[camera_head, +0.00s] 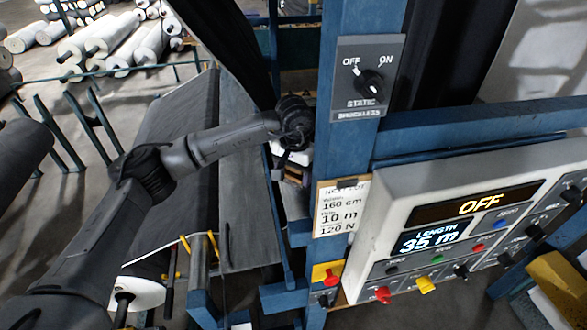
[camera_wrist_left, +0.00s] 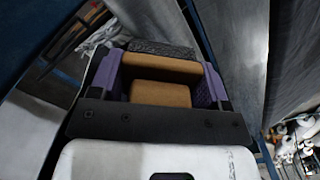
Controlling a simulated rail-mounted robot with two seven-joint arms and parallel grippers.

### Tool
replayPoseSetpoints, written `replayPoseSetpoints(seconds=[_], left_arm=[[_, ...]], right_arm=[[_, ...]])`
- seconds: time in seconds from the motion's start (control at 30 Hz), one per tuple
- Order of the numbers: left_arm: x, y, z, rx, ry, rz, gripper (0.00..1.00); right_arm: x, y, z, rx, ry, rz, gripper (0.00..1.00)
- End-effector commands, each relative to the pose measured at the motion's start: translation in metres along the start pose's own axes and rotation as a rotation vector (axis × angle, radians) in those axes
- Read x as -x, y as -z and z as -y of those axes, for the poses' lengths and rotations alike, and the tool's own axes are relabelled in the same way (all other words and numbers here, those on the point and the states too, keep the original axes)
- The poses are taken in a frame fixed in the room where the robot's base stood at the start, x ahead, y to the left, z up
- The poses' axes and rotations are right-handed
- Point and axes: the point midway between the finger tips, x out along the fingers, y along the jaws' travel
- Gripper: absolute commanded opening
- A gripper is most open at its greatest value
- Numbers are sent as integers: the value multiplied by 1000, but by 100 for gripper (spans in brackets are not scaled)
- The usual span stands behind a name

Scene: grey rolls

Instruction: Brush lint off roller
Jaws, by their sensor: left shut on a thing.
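My left gripper (camera_head: 292,168) is beside the blue post in the head view, partly hidden by it. In the left wrist view, its two purple-padded fingers (camera_wrist_left: 158,80) are shut on a brown wooden brush (camera_wrist_left: 165,94) with a dark grey bristle part at its far end. A small brown part of the brush (camera_head: 294,176) shows below the wrist in the head view. Grey fabric or roller surface (camera_wrist_left: 232,50) lies to the right of the brush in the wrist view. I cannot tell whether the bristles touch anything. My right gripper is not in view.
A blue post carries a static switch (camera_head: 359,78) turned to OFF and a paper card (camera_head: 341,208). A control panel (camera_head: 470,225) reads OFF and 35 m. Grey cloth (camera_head: 180,115) hangs behind my left arm. Several rolls (camera_head: 125,48) lie at the back left.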

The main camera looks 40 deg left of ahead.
Motion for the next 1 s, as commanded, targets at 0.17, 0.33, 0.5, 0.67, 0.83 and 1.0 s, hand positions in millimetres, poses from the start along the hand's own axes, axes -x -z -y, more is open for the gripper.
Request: replayPoseSetpoints(seconds=[0.17, 0.33, 0.5, 0.67, 0.83, 1.0], left_arm=[[0, -6, -6, -1, -1, -1, 51], [1, -16, -15, -2, 0, -1, 51], [2, -23, -22, -1, 0, -1, 51], [2, -26, -25, -3, -1, -1, 51], [3, -27, -27, -7, -2, 0, 51], [4, -27, -28, -10, -3, -1, 51]], right_arm=[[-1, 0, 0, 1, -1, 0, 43], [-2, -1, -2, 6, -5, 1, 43], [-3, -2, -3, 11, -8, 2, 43], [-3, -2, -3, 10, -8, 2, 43], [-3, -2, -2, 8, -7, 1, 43], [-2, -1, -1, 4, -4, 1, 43]])
